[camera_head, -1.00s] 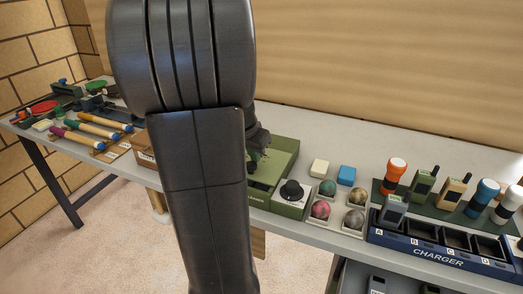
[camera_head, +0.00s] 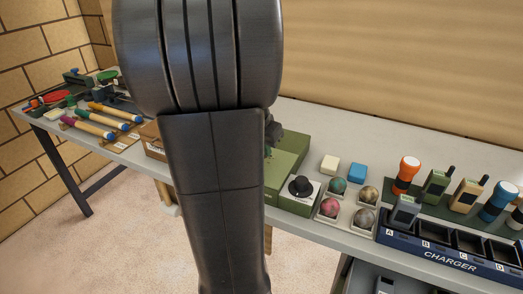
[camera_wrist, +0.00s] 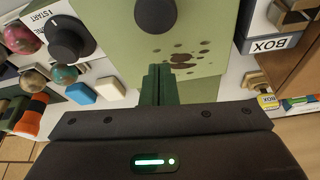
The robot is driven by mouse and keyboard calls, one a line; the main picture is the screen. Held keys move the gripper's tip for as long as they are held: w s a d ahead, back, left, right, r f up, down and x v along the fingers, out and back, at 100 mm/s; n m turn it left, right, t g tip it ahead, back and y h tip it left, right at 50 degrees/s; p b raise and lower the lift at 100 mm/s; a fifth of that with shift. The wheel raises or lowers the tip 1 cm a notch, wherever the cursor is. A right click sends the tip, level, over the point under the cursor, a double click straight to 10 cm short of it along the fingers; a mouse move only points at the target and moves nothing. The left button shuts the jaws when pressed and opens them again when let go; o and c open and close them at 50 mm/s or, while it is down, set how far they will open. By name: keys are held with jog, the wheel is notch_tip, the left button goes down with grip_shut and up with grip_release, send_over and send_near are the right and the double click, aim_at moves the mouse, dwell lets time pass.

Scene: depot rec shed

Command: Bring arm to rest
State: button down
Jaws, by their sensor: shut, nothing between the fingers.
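My arm (camera_head: 215,190) stands upright across the middle of the head view and hides part of the table. My gripper is mostly behind it there. That knob box shows at upper left in the wrist view (camera_wrist: 88,15).
The grey table (camera_head: 343,238) holds several balls in small holders, white and blue blocks (camera_head: 358,170), torches, radios and a blue charger (camera_head: 450,257) at right. Coloured tubes (camera_head: 92,128) lie at the left.

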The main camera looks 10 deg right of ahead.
jog(key=shift+w+d+r, duration=0.1)
jog(key=shift+w+r, duration=0.15)
jog(key=shift+r, duration=0.2)
jog(key=shift+w+d+r, duration=0.1)
jog(key=shift+w+r, duration=0.1)
jog(key=shift+r, duration=0.25)
jog(key=v, duration=0.8)
jog(key=shift+s+a, duration=0.2)
jog(key=shift+s, duration=0.25)
jog(key=x, duration=1)
jog(key=shift+s+a, duration=0.1)
jog(key=shift+a, duration=0.05)
jog(key=s+a, duration=0.2)
jog(key=s, duration=0.1)
jog(key=shift+a+f+b, duration=0.2)
jog(key=shift+a+b, duration=0.1)
jog(key=shift+b, duration=0.1)
jog(key=shift+w+d, duration=0.1)
jog(key=shift+w, duration=0.4)
jog(key=shift+d, duration=0.1)
